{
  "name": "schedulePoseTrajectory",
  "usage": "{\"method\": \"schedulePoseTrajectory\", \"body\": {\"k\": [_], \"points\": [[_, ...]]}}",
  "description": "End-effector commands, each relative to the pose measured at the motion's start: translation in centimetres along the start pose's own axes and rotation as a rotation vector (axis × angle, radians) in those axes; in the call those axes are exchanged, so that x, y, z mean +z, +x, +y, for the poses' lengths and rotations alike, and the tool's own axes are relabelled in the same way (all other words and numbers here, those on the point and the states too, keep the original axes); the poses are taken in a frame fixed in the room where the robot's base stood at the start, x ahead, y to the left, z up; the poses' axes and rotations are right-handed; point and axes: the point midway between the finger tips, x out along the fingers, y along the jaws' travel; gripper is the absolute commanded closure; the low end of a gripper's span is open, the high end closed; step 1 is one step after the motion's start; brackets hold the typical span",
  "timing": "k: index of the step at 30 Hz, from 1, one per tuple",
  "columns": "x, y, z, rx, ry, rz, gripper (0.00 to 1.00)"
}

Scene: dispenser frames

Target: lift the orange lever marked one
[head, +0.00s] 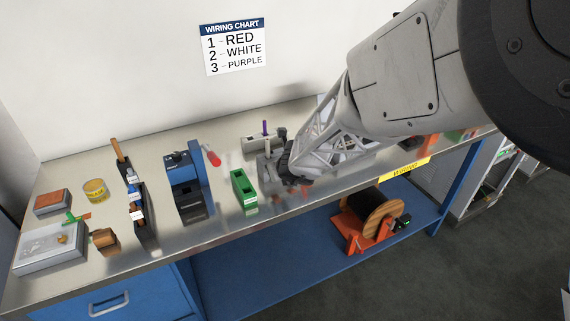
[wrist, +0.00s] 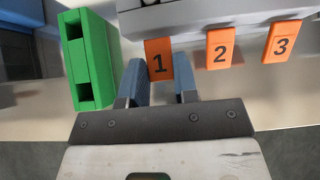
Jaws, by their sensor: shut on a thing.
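The orange lever marked 1 (wrist: 159,57) sticks out from the front of a grey housing (wrist: 205,14) in the wrist view. My gripper (wrist: 160,82) has its two blue fingers on either side of this lever and is shut on it. The orange levers marked 2 (wrist: 220,50) and 3 (wrist: 281,43) stand to the right, clear of the fingers. In the head view my gripper (head: 284,160) is low over the bench, and my arm and gripper hide the levers.
A green block (wrist: 88,60) stands close to the left of the fingers; it also shows in the head view (head: 243,188). A blue device (head: 187,185) is further left. A wiring chart (head: 235,46) hangs on the wall. The bench's front edge is close by.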

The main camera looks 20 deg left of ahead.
Motion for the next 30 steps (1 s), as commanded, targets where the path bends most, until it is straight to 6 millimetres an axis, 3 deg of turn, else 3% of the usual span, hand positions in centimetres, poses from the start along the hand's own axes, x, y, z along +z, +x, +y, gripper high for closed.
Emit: {"method": "schedulePoseTrajectory", "body": {"k": [17, 18, 22, 30], "points": [[0.12, 0.05, 0.11, 0.001, -0.002, 0.018, 0.96], [0.11, 0.05, 0.11, 0.001, -0.002, 0.018, 0.66], [0.07, 0.05, 0.06, 0.000, -0.001, 0.018, 0.47], [0.03, 0.01, 0.01, -0.001, -0.001, 0.019, 0.47]]}}
